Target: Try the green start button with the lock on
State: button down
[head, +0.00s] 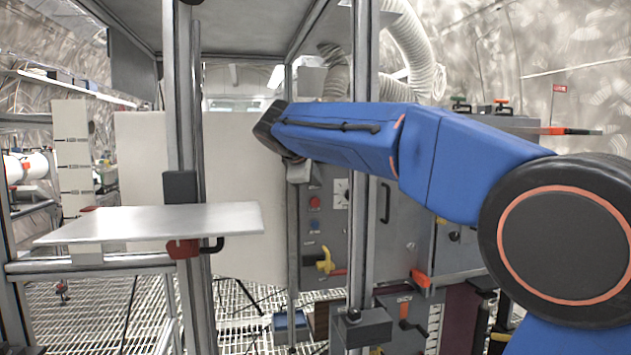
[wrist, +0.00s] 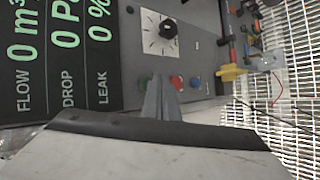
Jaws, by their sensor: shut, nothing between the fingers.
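The control panel (head: 327,230) carries a column of buttons. In the wrist view the green button (wrist: 145,82) shows beside my fingertips, partly covered by them. The red button (wrist: 177,82) and blue button (wrist: 195,83) follow in the same row. My gripper (wrist: 160,82) is shut and empty, its fingers pointing at the panel close to the green button. I cannot tell whether they touch it. In the head view my gripper (head: 299,172) hides the green button; the red button (head: 314,202) shows just below. A yellow handle (head: 325,262) with a red part sits lower on the panel.
A black knob (wrist: 168,28) on a white dial and a display (wrist: 65,55) reading FLOW, DROP and LEAK are near the buttons. A metal post (head: 362,160) stands close to my arm. A flat shelf (head: 150,223) sticks out at left.

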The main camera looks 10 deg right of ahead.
jog(key=shift+s, duration=2.3)
